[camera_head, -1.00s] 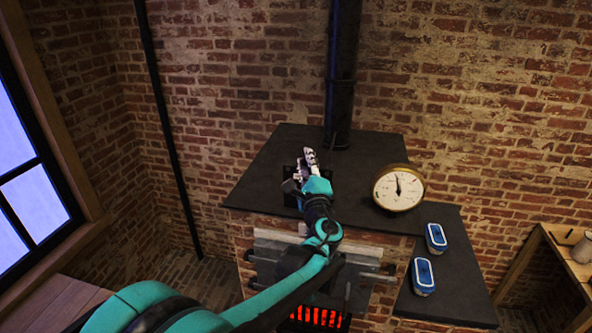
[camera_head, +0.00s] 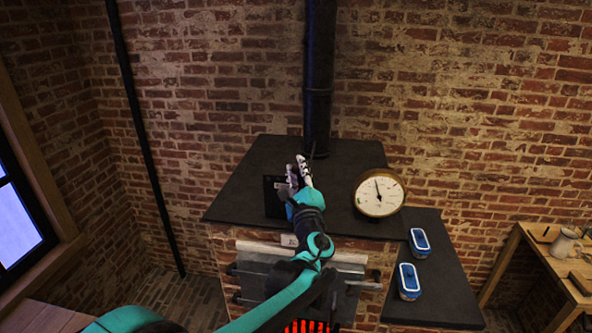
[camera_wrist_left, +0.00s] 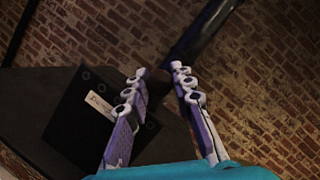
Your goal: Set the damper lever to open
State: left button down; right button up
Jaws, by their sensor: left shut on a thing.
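The black damper plate (camera_head: 273,199) lies on the dark stove top, left of the flue pipe; it also shows with a pale label in the left wrist view (camera_wrist_left: 72,128). My left gripper (camera_head: 299,168) reaches over the stove to the right of this plate, close to the pipe's foot. My right gripper is out of view.
The black flue pipe (camera_head: 318,85) rises just behind my left gripper. A round brass gauge (camera_head: 379,192) stands right of my arm. Two blue-lidded containers (camera_head: 419,242) (camera_head: 408,281) sit on the lower right shelf. A wooden bench (camera_head: 546,250) is at far right.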

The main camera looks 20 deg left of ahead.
pick_arm(q)
jog(key=c, duration=1.3)
grip_release()
jog(key=shift+d+f, duration=0.1)
jog(key=shift+c, duration=0.2)
jog(key=shift+o, duration=0.4)
jog(key=shift+d, duration=0.1)
jog(key=shift+s+d, duration=0.1)
jog(key=shift+s, duration=0.15)
jog(key=v, duration=1.1)
jog(key=shift+s, duration=0.2)
jog(key=shift+d+f, duration=0.1)
